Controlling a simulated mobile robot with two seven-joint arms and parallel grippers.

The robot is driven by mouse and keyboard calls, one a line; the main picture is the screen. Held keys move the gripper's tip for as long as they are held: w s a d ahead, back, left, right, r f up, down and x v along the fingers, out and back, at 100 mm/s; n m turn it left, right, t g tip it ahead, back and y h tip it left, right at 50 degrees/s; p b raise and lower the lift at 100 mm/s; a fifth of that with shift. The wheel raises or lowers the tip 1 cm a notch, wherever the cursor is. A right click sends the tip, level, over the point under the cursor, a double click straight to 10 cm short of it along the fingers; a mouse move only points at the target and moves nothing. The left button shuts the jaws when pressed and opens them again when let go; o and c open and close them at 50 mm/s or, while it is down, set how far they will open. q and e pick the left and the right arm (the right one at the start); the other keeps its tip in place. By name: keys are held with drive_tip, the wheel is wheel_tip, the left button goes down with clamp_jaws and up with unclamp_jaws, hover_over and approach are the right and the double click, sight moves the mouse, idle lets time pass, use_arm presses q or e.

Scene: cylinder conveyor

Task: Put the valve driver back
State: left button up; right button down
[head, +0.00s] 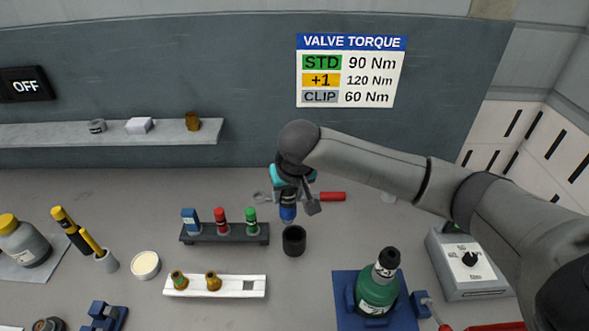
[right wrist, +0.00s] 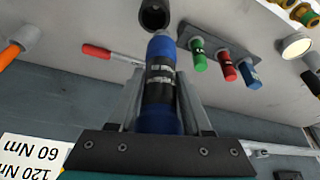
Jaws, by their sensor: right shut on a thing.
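The valve driver (head: 288,213), blue with black bands, is held roughly upright in my right gripper (head: 299,201). It also shows in the right wrist view (right wrist: 160,85), between the two grey fingers, which are shut on it. A black round open holder (head: 294,241) stands on the table just below and in front of the driver's lower end in the head view. The holder's dark opening (right wrist: 154,14) shows just beyond the driver's end in the right wrist view. The driver appears to be outside the holder. My left gripper is not in view.
A dark rack (head: 225,239) with blue, red and green pieces stands left of the holder. A red-handled tool (head: 331,196) lies behind. A white rack (head: 215,292) and a green bottle (head: 377,289) on a blue mat (head: 345,280) are in front.

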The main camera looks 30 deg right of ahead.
drive_tip(key=shift+w+d+r+p, duration=0.2)
drive_tip(key=shift+d+r+p, duration=0.25)
drive_tip(key=shift+d+p, duration=0.3)
drive_tip(key=shift+w+d+f+p, duration=0.1)
drive_tip(key=shift+d+f+p, duration=0.05)
drive_tip(key=shift+p, duration=0.15)
wheel_tip(320, 180, down, 5)
drive_tip(key=b, duration=0.6)
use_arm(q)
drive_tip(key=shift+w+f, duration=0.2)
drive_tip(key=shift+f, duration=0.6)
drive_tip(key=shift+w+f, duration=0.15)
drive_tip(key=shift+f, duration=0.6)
use_arm(e)
drive_tip(key=shift+f, duration=0.7)
use_arm(q)
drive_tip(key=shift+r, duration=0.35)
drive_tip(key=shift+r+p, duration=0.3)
drive_tip(key=shift+p, duration=0.2)
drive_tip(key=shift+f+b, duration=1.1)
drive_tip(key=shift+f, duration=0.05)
use_arm(e)
wheel_tip(320, 180, down, 6)
drive_tip(key=shift+f, duration=0.25)
